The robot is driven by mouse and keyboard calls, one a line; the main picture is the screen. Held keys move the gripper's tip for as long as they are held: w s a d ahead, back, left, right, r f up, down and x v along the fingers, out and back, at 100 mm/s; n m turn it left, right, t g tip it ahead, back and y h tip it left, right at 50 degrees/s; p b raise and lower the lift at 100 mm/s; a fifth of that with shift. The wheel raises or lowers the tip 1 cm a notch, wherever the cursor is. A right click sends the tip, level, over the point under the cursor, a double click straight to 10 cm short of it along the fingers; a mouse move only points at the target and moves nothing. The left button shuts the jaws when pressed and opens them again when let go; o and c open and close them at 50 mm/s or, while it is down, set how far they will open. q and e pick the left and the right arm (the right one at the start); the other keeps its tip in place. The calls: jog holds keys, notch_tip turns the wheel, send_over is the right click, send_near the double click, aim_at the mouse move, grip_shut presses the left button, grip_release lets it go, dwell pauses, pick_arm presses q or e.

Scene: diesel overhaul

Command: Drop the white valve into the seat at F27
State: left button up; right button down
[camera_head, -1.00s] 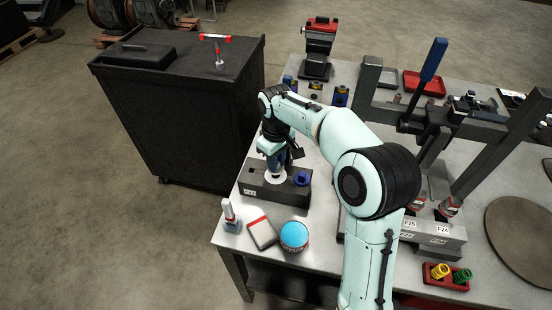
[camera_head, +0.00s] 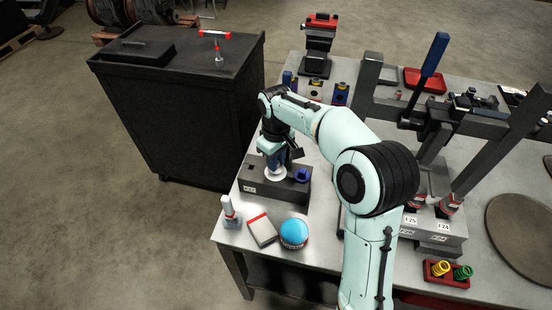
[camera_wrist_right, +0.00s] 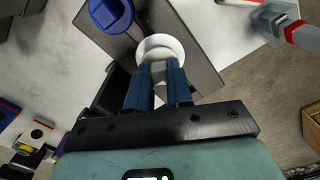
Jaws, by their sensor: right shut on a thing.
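A label on the block's left front is too small to read surely. A blue valve (camera_head: 302,175) sits in the block's right part. My left gripper is not in view.
A red-and-white-topped bottle (camera_head: 230,212), a flat pad with a red edge (camera_head: 262,230) and a blue-topped tin (camera_head: 294,232) stand in front of the block. A press with a blue handle (camera_head: 434,55) stands to the right. A dark cabinet (camera_head: 185,120) is at left.

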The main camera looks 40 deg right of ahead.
jog(key=shift+f, duration=0.15)
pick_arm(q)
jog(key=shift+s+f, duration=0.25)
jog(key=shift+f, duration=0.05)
pick_arm(e)
jog(key=shift+f, duration=0.45)
jog(key=shift+f, duration=0.2)
dwell(0.3)
jog(key=c, duration=0.5)
grip_release()
jog(key=shift+r+p, duration=0.95)
jog(key=shift+r, duration=1.3)
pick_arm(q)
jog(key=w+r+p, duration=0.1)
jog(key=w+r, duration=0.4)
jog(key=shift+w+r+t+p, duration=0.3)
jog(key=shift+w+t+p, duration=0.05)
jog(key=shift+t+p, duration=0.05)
pick_arm(e)
jog(key=shift+w+r, duration=0.1)
jog(key=shift+r, duration=1.7)
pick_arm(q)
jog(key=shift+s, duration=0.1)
